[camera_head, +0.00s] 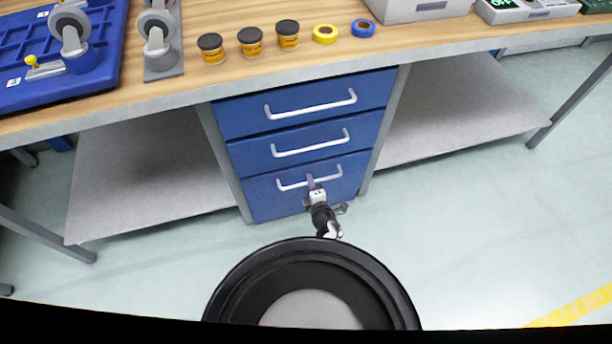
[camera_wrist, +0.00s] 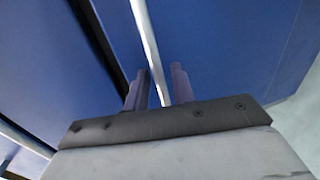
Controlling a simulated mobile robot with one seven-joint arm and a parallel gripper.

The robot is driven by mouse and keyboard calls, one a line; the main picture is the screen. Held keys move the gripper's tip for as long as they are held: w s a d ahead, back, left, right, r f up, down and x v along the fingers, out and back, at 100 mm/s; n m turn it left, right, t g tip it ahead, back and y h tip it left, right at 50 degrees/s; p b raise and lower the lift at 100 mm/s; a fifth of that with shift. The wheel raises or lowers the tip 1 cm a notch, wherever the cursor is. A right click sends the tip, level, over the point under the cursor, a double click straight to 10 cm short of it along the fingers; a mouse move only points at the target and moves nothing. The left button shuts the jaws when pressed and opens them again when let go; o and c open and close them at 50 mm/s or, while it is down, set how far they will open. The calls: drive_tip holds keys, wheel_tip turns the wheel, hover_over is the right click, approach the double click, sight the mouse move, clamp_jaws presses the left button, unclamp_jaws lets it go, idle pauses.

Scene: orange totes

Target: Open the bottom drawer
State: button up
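The bottom drawer (camera_head: 268,206) is the lowest of three blue drawers under the workbench and looks shut. Its pale bar handle (camera_head: 294,186) runs across its front. My gripper (camera_head: 313,184) is at this handle, near the middle of the bar. In the wrist view, the handle (camera_wrist: 145,30) passes between the two dark fingers of my gripper (camera_wrist: 160,85). A narrow gap shows between the bar and the right finger, so the fingers are around the bar, not clamped on it. Contact at the left finger is hard to tell.
The middle drawer (camera_head: 297,148) and top drawer (camera_head: 310,103) are shut above. Grey shelves flank the cabinet, left (camera_head: 145,180) and right (camera_head: 460,105). The bench top holds several small jars, two tape rolls and a blue tray (camera_head: 105,35). The floor (camera_head: 480,230) in front is clear.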

drive_tip(key=shift+w+a, duration=0.1)
drive_tip(key=shift+w, duration=0.3)
drive_tip(key=shift+c, duration=0.4)
clamp_jaws()
